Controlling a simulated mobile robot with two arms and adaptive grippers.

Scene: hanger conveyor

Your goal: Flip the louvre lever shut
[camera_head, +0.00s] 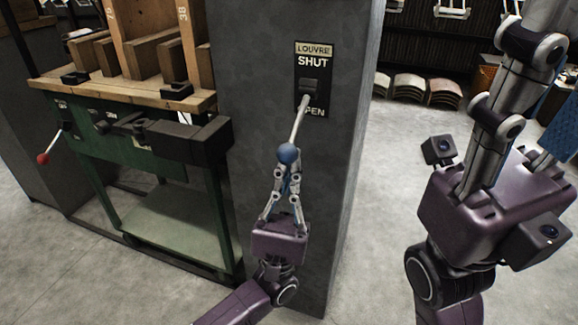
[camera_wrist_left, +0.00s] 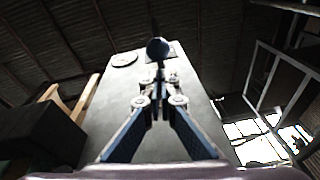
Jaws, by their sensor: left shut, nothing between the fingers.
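The louvre lever (camera_head: 299,121) is a pale metal rod with a blue ball knob (camera_head: 288,154). It comes out of a black plate (camera_head: 314,80) marked LOUVRE, SHUT and OPEN on a grey pillar. The rod slants down and outward past the OPEN label, partly covering it. My left gripper (camera_head: 286,170) is shut and empty, its fingertips just below the knob; I cannot tell whether they touch. In the left wrist view the knob (camera_wrist_left: 158,48) shows dark, just beyond the fingertips (camera_wrist_left: 159,78). My right gripper (camera_head: 515,75) is raised at the right, its tips out of frame.
The grey pillar (camera_head: 255,110) stands behind the lever. A green bench (camera_head: 150,150) with a wooden top and dark vice parts is close on the left, with a red-knobbed lever (camera_head: 43,158) further left. Bare floor (camera_head: 385,190) lies right of the pillar.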

